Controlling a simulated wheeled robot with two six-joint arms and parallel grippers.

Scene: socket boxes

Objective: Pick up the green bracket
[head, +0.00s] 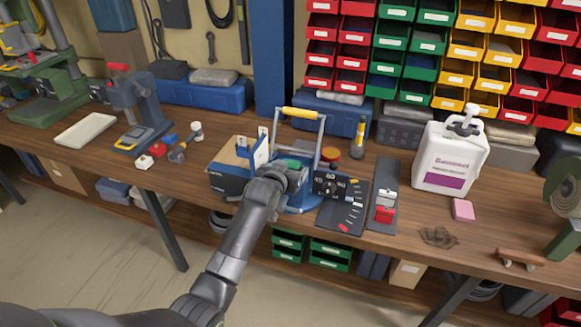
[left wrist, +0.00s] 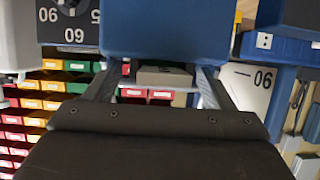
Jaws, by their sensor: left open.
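A small green piece (head: 289,163), likely the green bracket, shows on the blue fixture with a yellow-topped handle (head: 301,113) in the middle of the bench. My left gripper (head: 293,178) is at this fixture, just in front of the green piece, and partly hides it. In the left wrist view the two dark fingers of my left gripper (left wrist: 154,88) stand apart. A large blue surface (left wrist: 165,30) fills the space ahead of them. No green bracket can be made out there. Whether the gripper touches anything cannot be told. My right gripper is not in view.
A black dial plate (head: 340,195) and a dark strip with a red block (head: 384,200) lie right of the fixture. A white jug (head: 449,157) stands farther right. Coloured bins (head: 410,45) line the back.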

